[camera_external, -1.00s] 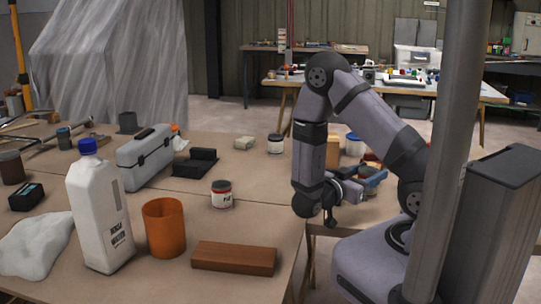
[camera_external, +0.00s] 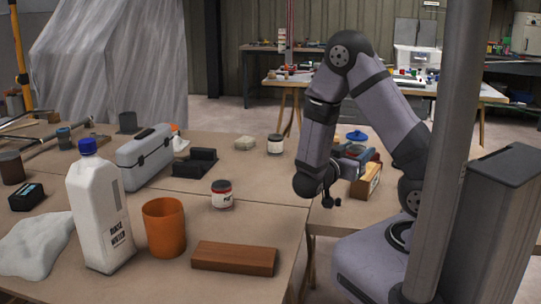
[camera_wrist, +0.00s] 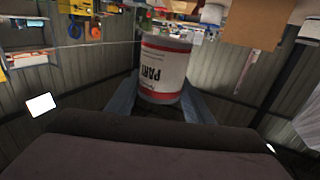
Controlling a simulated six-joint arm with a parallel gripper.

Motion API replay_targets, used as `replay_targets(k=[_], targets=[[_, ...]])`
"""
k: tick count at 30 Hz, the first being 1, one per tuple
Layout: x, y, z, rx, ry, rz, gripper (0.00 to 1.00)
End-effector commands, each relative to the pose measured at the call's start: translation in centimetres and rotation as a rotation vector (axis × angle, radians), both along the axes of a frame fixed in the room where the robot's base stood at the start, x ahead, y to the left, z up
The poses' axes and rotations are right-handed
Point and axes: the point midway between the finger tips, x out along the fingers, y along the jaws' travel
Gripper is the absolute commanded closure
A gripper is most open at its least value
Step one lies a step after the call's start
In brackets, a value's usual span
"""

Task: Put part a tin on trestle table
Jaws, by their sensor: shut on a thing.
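My gripper (camera_wrist: 160,98) is shut on a white tin with red bands (camera_wrist: 166,66). Its label appears upside down in the wrist view and reads "PART"; the letter after it is not legible. In the external view my gripper (camera_external: 352,152) is raised above the right side of the workbench, and the held tin is mostly hidden behind the arm. A similar tin with a red band (camera_external: 222,195) stands upright on the brown tabletop (camera_external: 255,220). Behind, a table on trestle legs (camera_external: 484,97) stands across the floor.
A white jug (camera_external: 100,220), an orange cup (camera_external: 164,228) and a wooden block (camera_external: 234,258) stand near the front. A grey toolbox (camera_external: 145,158) and another tin (camera_external: 275,144) are farther back. A box (camera_external: 366,182) stands below my gripper.

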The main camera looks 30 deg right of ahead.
Motion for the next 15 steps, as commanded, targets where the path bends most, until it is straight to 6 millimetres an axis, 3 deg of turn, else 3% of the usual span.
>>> replay_targets(k=[7,15], targets=[[4.4,3.3,-1.4,-0.003,0.011,0.255,0.84],[6.0,7.9,-5.1,-0.003,0.011,0.47,0.84]])
